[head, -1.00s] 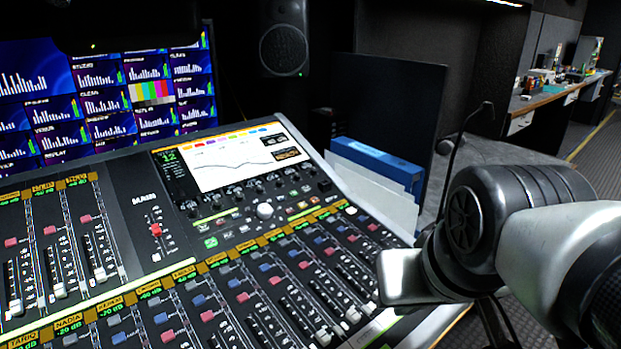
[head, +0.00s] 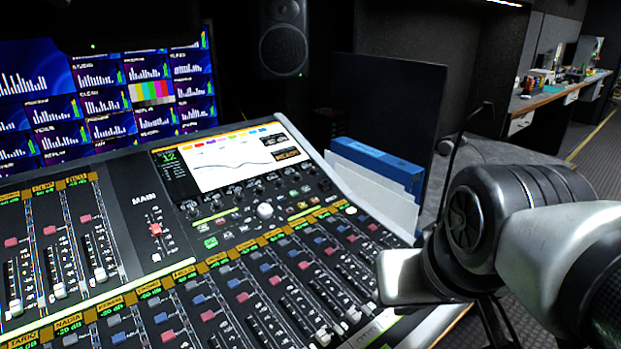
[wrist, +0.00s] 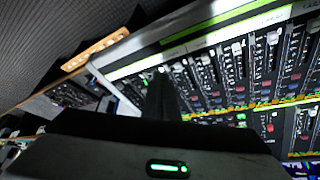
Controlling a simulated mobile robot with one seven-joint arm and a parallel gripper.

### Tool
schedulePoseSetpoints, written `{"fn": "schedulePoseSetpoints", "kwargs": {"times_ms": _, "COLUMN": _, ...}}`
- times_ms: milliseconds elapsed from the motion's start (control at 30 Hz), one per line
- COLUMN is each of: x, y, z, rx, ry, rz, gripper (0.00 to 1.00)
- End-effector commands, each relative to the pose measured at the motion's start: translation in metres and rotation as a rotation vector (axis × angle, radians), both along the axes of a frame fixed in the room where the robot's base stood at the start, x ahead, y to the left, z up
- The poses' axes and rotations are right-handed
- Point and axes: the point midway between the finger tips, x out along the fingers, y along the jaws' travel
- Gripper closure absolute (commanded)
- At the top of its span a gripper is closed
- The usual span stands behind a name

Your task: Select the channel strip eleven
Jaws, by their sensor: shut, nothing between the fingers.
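The mixing console (head: 140,205) fills the lower left of the head view, with rows of channel strips (head: 262,290) carrying faders, red and blue buttons and yellow name labels. Its screen (head: 222,165) shows a green "12" at upper left and a curve. I cannot tell which strip is eleven; the labels are too small. My gripper (wrist: 163,88) shows in the wrist view as dark, closed fingers over the console's edge, with strips (wrist: 235,80) beyond and to the right. It holds nothing. I cannot tell whether the tips touch the console. In the head view, my arm hides the gripper.
Monitors (head: 105,95) stand behind the console, with a speaker (head: 283,40) above. A blue binder (head: 378,165) and white folders (head: 375,190) stand at the console's right end. A cluttered side desk (head: 548,95) is at the far right. Floor shows beside it.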

Motion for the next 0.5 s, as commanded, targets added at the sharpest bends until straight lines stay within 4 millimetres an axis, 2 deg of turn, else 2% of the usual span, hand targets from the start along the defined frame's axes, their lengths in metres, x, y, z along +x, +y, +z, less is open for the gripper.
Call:
{"fn": "schedulePoseSetpoints", "kwargs": {"times_ms": 233, "x": 0.0, "y": 0.0, "z": 0.0, "rx": 0.0, "ry": 0.0, "rz": 0.0, "gripper": 1.0}}
{"fn": "schedulePoseSetpoints", "kwargs": {"times_ms": 333, "x": 0.006, "y": -0.003, "z": 0.004, "rx": -0.016, "ry": -0.006, "rz": 0.004, "gripper": 1.0}}
{"fn": "schedulePoseSetpoints", "kwargs": {"times_ms": 433, "x": 0.025, "y": -0.01, "z": 0.014, "rx": -0.064, "ry": -0.025, "rz": 0.019, "gripper": 1.0}}
{"fn": "schedulePoseSetpoints", "kwargs": {"times_ms": 500, "x": 0.047, "y": -0.018, "z": 0.024, "rx": -0.118, "ry": -0.048, "rz": 0.042, "gripper": 1.0}}
